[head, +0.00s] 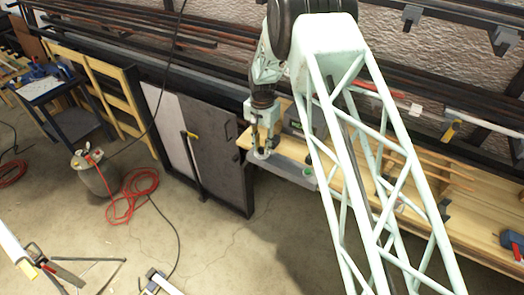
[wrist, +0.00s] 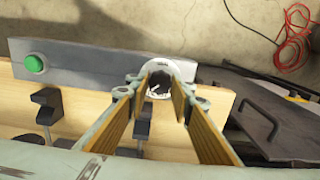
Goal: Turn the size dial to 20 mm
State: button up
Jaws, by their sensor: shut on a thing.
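The size dial (wrist: 165,68) is a pale round piece on the grey front panel (wrist: 100,62). In the wrist view it sits between the fingertips of my gripper (wrist: 159,92), whose yellow-lined fingers reach down on both sides of it. My gripper is shut on the dial. The dial's scale marks and pointer are too small to read. In the head view my gripper (head: 263,150) is at the left end of the panel (head: 290,170), and the dial below it is small and partly hidden. A green button (wrist: 35,64) is on the same panel, away from the dial.
Black clamps (wrist: 48,108) stand on the wooden bench behind the panel. A grey cabinet with a dark handle (wrist: 262,118) is beside the bench end. A red hose (head: 132,192) coils on the floor. The floor in front of the panel is clear.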

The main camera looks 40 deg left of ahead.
aim_at(263, 149)
jog(key=shift+n+b, duration=1.35)
jog(key=shift+n, duration=0.75)
jog(key=o, duration=0.9)
jog(key=shift+r, duration=0.1)
jog(key=shift+r, duration=5.9)
jog(key=shift+w+d, duration=0.1)
